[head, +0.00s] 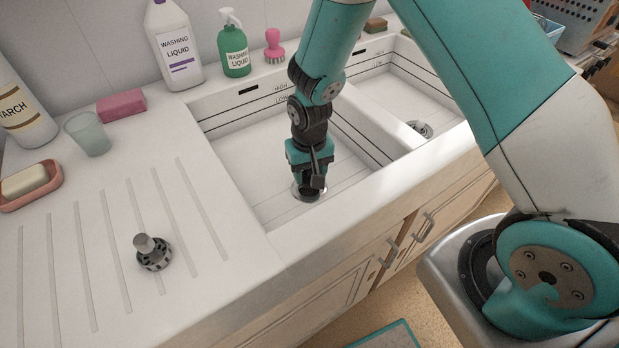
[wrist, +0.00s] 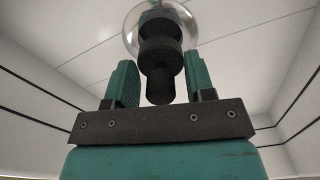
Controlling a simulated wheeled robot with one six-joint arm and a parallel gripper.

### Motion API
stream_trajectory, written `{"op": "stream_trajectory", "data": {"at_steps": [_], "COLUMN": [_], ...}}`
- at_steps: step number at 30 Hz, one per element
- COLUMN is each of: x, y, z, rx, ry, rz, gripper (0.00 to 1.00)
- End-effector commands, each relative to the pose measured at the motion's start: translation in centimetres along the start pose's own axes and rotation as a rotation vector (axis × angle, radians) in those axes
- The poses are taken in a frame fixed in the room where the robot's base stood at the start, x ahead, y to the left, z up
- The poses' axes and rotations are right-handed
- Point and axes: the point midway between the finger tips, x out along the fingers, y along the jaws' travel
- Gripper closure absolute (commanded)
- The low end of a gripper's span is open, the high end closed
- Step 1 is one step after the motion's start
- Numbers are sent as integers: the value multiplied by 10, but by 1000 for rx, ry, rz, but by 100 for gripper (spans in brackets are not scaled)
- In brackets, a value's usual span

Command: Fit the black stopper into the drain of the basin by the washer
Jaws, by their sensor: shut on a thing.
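My gripper (head: 311,181) points down into the left basin (head: 250,150) and is shut on the black stopper (wrist: 160,55). In the wrist view the stopper's narrow knob is between the teal fingers of my gripper (wrist: 160,88), and its wider body points away from me. The shiny round drain (wrist: 131,35) shows around the stopper's far end; in the head view its metal rim (head: 296,190) shows beside the gripper. I cannot tell whether the stopper is in the drain or just above it. No washer can be made out.
The right basin (head: 375,95) has its own metal drain piece (head: 420,129). A grey-knobbed strainer (head: 153,254) stands on the ribbed drainboard (head: 90,270). A glass (head: 88,134), pink sponge (head: 122,105), soap dish (head: 32,187) and bottles (head: 173,45) stand behind. The front rim (head: 350,215) is clear.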

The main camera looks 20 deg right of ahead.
Motion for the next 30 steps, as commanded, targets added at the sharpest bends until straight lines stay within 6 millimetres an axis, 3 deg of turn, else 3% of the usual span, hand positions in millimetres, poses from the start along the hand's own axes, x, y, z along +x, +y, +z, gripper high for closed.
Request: {"op": "stream_trajectory", "data": {"at_steps": [6, 29, 30], "x": [29, 42, 42], "y": [0, 0, 0], "z": [1, 0, 0], "rx": [0, 0, 0], "ry": [-3, -1, -2], "rz": [1, 0, 1], "gripper": [74, 74, 46]}}
